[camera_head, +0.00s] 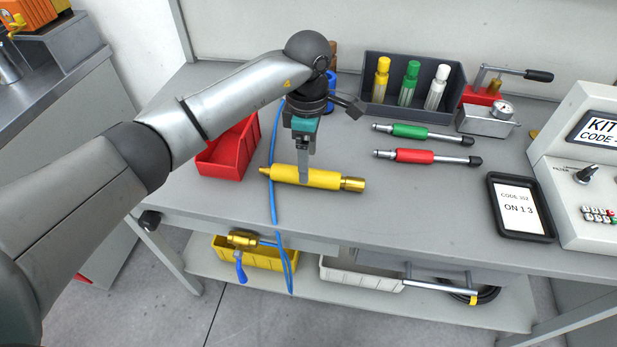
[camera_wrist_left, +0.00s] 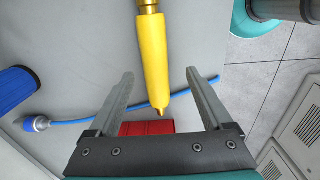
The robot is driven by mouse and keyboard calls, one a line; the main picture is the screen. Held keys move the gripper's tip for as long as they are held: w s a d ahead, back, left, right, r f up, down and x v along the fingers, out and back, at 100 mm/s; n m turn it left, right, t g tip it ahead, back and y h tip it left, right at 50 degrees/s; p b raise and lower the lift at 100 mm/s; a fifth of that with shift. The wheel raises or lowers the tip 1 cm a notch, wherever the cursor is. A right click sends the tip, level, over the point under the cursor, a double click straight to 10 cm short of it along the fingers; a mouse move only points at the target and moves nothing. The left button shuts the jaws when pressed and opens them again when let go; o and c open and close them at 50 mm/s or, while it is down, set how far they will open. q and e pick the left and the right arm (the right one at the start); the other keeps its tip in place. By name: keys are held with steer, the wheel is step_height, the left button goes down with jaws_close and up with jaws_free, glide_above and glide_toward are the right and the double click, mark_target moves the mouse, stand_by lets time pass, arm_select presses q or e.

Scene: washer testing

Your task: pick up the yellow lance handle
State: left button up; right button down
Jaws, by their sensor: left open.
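The yellow lance handle (camera_head: 325,179) lies on the grey workbench, with its brass end to the right and its thin tip to the left. My left gripper (camera_head: 306,176) points down over the handle's left half. In the left wrist view the handle (camera_wrist_left: 153,58) shows between the two open fingers of the left gripper (camera_wrist_left: 160,84), with clear space on both sides and its tip toward the palm. I cannot tell the exact height of the fingertips over the handle. The right gripper is in neither view.
A red bin (camera_head: 228,150) stands left of the handle, and a blue hose (camera_head: 272,190) passes by its tip. Green (camera_head: 411,131) and red (camera_head: 415,156) lance handles lie behind to the right. A tablet (camera_head: 519,207) lies at the right.

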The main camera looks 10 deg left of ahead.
mark_target(311, 177)
arm_select(q)
steer(key=f, duration=0.3)
steer(key=f+b, duration=0.1)
steer(key=shift+w+a+f, duration=0.3)
steer(key=shift+w+f, duration=0.05)
steer(key=shift+f, duration=0.5)
steer(key=c, duration=0.9)
jaws_close()
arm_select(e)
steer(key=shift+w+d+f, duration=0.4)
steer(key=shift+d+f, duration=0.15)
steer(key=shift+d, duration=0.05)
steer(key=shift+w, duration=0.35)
